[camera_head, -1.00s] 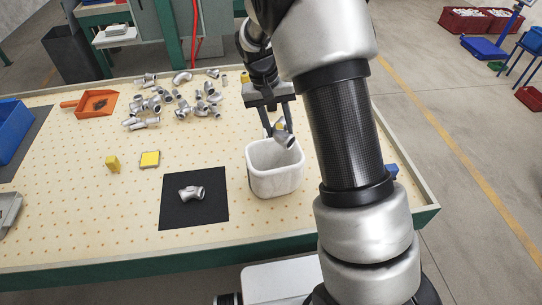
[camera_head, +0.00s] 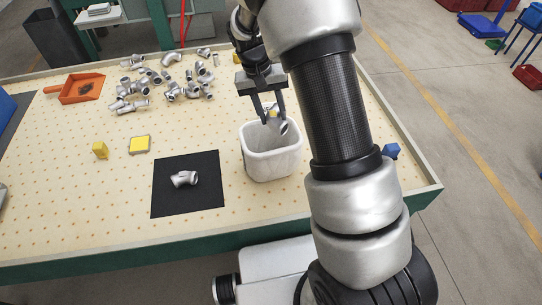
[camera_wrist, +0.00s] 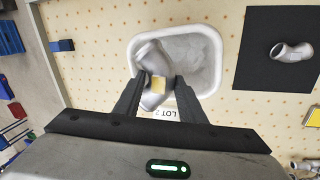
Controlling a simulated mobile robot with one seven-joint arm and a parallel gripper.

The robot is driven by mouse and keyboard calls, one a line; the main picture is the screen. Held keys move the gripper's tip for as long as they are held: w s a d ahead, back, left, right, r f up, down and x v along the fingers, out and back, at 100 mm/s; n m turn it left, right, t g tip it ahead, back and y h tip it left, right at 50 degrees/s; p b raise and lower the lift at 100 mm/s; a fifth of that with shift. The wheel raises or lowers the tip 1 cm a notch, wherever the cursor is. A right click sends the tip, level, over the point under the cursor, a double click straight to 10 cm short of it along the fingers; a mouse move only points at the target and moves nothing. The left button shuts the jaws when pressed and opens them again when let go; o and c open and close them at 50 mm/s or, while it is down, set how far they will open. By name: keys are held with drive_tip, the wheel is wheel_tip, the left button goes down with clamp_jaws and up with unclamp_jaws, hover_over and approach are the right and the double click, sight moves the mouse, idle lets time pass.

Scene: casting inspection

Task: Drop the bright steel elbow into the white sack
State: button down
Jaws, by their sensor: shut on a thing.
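My gripper (camera_head: 272,118) is shut on a bright steel elbow (camera_head: 284,128), just over the mouth of the white sack (camera_head: 272,163). How far the elbow dips below the rim is hard to tell.
Another steel fitting (camera_head: 184,179) lies on a black mat (camera_head: 205,203) left of the sack. Several fittings (camera_head: 150,80) lie at the back beside an orange scoop (camera_head: 75,88). Two yellow items (camera_head: 140,145) stand left. A blue item (camera_head: 391,151) is at the right edge.

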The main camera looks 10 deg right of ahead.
drive_tip(key=c, duration=1.1)
unclamp_jaws()
drive_tip(key=shift+v, duration=8.75)
drive_tip(key=shift+w, duration=0.1)
